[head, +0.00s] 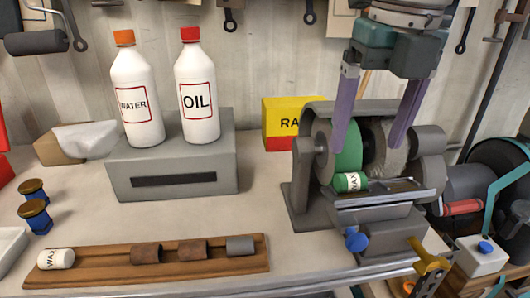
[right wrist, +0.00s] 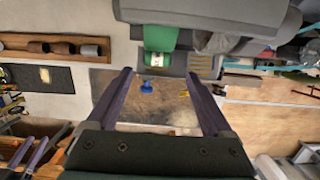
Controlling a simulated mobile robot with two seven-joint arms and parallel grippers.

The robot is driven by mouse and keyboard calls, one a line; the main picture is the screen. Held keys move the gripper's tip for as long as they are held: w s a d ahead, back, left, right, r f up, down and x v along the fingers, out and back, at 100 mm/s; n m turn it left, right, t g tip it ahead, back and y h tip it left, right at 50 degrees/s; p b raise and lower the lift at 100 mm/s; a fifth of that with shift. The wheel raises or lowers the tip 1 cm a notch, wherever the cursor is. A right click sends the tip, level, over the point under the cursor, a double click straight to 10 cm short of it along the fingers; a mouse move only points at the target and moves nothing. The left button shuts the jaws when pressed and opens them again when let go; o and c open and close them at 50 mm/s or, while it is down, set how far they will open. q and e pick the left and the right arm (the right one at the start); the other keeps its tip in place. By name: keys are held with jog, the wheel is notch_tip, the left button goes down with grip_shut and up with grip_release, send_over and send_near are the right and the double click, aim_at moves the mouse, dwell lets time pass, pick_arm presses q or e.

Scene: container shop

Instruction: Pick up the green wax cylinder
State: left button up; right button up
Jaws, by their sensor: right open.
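The green wax cylinder (head: 350,182), with a white "WAX" label, lies on its side at the front of the bench grinder (head: 300,190), just below the green wheel (head: 349,152). In the right wrist view the cylinder (right wrist: 157,59) shows between and beyond my fingertips. My right gripper (head: 368,143) is open and empty. Its two purple fingers point down over the grinder wheels, above the cylinder and apart from it. The right gripper (right wrist: 160,75) also shows open in its wrist view. My left gripper does not show in the head view.
A wooden rack (head: 205,264) with a white wax cylinder (head: 55,259) and several brown and grey pieces lies at the front left. Water (head: 138,90) and oil (head: 197,88) bottles stand on a grey box (head: 172,170). A yellow box (head: 285,117) stands behind the grinder.

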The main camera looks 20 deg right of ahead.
aim_at(352, 175)
jog(key=shift+f, duration=0.4)
jog(key=f+p, duration=0.1)
jog(key=f, duration=0.1)
jog(key=w+f+p, duration=0.1)
jog(key=f, duration=0.2)
jog(key=shift+a+f+p, duration=0.1)
jog(key=shift+p, duration=0.25)
jog(key=shift+w+f, duration=0.1)
jog(key=shift+f, duration=0.05)
grip_shut()
